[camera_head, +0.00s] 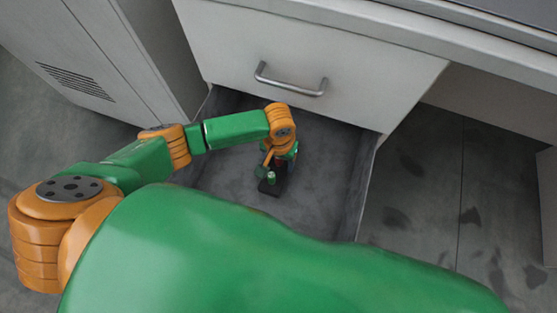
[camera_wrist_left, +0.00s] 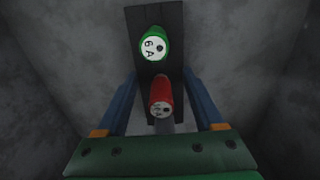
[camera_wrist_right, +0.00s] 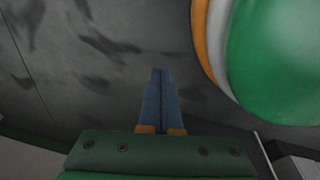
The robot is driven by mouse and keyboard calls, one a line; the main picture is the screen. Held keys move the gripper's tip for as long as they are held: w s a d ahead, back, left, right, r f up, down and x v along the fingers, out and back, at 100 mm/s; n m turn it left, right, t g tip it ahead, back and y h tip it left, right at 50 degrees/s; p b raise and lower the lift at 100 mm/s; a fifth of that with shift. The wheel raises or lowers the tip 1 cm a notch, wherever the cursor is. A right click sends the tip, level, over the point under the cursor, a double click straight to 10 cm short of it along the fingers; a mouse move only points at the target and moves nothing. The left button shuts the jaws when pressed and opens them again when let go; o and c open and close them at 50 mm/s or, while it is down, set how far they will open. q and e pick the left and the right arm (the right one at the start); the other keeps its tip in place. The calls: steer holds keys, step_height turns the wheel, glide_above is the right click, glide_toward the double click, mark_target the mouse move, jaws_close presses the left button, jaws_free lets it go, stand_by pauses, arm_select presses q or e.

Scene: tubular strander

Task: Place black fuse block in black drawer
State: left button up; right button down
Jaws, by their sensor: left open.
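The black fuse block (camera_head: 270,188) is in the open black drawer (camera_head: 325,190), seemingly on its floor. In the left wrist view the block (camera_wrist_left: 140,18) carries a green fuse (camera_wrist_left: 154,45) and a red fuse (camera_wrist_left: 161,92). My left gripper (camera_wrist_left: 163,78) is open, its blue fingers on either side of the block's near part by the red fuse, with gaps showing. In the head view the left gripper (camera_head: 277,163) is down inside the drawer, partly hidden by its own wrist. My right gripper (camera_wrist_right: 160,72) is shut and empty, its fingertips together over grey floor.
A pale drawer front with a metal handle (camera_head: 290,80) is above and behind the open drawer. A grey vented cabinet (camera_head: 75,45) stands at left. Stained floor (camera_head: 430,190) is free at right. The drawer's right part is bare.

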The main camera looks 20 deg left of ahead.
arm_select(q)
step_height(320, 180, up, 7)
steer(key=p, duration=0.3)
steer(key=shift+p, duration=0.3)
step_height(320, 180, up, 5)
steer(key=shift+f+p, duration=0.1)
steer(key=shift+p, duration=0.75)
steer(key=shift+r, duration=0.2)
arm_select(e)
steer(key=s+a+r+g, duration=0.1)
steer(key=s+a+r, duration=0.1)
steer(key=r, duration=0.3)
steer(key=shift+s+a+y, duration=0.3)
steer(key=shift+s+a, duration=0.1)
steer(key=shift+s, duration=0.5)
